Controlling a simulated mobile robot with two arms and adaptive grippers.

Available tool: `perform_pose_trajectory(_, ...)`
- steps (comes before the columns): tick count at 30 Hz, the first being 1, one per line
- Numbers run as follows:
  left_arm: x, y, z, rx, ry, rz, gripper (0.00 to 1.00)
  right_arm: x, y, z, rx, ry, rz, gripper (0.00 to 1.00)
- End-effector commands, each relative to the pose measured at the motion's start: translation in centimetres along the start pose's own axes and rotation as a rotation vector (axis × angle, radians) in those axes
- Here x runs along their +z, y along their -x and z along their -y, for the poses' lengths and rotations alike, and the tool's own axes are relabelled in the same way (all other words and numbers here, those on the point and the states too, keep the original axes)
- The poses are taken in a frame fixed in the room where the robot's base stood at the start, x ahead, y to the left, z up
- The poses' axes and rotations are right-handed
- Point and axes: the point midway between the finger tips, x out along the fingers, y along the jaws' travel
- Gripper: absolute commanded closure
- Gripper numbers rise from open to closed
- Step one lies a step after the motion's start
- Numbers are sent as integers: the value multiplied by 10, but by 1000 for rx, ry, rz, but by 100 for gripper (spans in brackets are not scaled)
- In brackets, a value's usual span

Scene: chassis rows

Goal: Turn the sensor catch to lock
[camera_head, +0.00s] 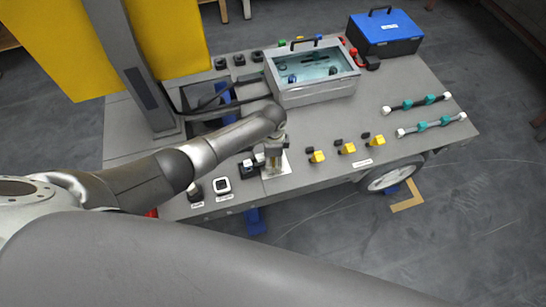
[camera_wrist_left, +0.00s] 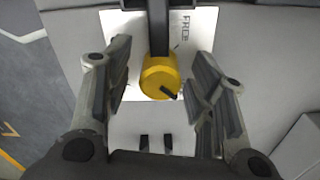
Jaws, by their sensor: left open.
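The sensor catch (camera_wrist_left: 161,76) shows in the left wrist view as a round yellow knob with a small dark mark near its lower edge. It sits on a white plate (camera_wrist_left: 125,55) with lettering that seems to read FREE, partly covered. A dark bar runs up from the knob to the top of the picture. My left gripper (camera_head: 273,155) is over this plate in the head view. Its fingers are open, one on each side of the knob, with gaps on both sides. In the head view the knob is hidden by the gripper. My right gripper is not in view.
Yellow catches (camera_head: 347,148) stand in a row to the right. A grey case with a clear lid (camera_head: 315,75) and a blue box (camera_head: 385,33) are behind. Two bars with teal grips (camera_head: 431,124) lie far right. A yellow panel (camera_head: 175,35) rises at the back left.

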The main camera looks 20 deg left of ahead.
Motion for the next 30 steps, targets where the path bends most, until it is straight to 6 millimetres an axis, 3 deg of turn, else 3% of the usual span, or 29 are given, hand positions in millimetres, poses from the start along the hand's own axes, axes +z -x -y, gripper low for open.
perform_pose_trajectory(8,0,15,1,-2,0,-2,49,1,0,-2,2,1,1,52)
perform_pose_trajectory(24,0,105,1,-3,0,-1,49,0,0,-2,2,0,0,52)
perform_pose_trajectory(30,0,119,0,0,0,0,49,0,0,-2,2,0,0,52)
